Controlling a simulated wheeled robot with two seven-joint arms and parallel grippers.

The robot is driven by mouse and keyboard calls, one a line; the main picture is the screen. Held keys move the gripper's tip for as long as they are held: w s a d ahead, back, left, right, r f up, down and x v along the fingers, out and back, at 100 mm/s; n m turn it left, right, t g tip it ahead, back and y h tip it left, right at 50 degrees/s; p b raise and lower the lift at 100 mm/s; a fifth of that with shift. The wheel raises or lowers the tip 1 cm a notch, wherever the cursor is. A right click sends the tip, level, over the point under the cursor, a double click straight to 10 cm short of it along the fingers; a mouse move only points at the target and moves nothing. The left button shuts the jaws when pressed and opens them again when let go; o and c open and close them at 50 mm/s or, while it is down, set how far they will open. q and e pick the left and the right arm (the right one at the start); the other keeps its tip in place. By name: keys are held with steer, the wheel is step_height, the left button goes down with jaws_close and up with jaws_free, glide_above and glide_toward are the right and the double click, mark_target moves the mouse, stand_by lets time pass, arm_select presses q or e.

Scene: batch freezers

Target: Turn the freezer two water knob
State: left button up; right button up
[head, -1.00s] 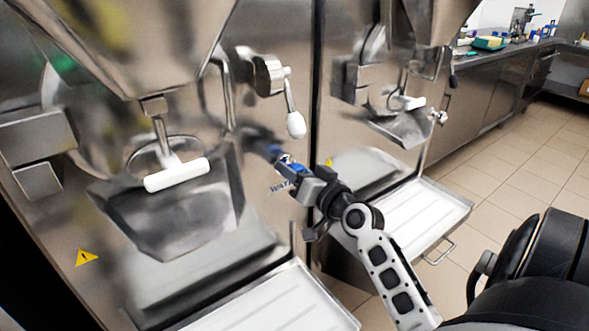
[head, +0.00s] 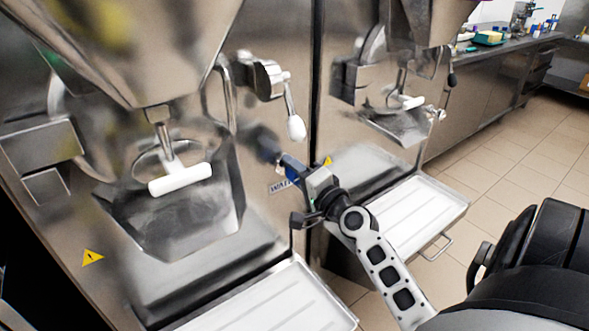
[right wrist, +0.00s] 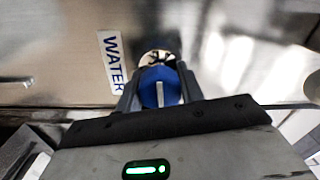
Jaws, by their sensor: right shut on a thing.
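The blue water knob (right wrist: 158,86) is on the steel front of the near freezer (head: 215,60), beside a white label reading WATER (right wrist: 112,62). The knob has a white line on its face, running nearly straight up and down in the right wrist view. My right gripper (right wrist: 157,92) is shut on the knob, with one finger on each side of it. In the head view my right gripper (head: 291,172) reaches the panel near the label, and it hides most of the knob. My left gripper is not in view.
A lever with a white ball handle (head: 296,128) hangs just above the gripper. A white-handled outlet door (head: 180,180) is at the left. White drip trays (head: 275,305) jut out below. A second freezer (head: 360,60) stands to the right, with tiled floor beyond.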

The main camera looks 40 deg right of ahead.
steer(key=shift+r+m, duration=0.1)
steer(key=shift+m, duration=0.7)
steer(key=o, duration=1)
steer(key=shift+s, duration=0.3)
arm_select(q)
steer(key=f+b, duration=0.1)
steer(key=b, duration=0.2)
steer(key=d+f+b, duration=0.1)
steer(key=b, duration=0.2)
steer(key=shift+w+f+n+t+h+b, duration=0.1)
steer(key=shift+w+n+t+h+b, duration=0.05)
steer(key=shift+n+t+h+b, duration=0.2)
arm_select(e)
steer(key=s, duration=0.5)
steer(key=s+a, duration=0.1)
steer(key=s, duration=0.9)
steer(key=shift+s+a+f, duration=0.15)
steer(key=shift+a+f, duration=0.05)
steer(key=shift+f, duration=0.2)
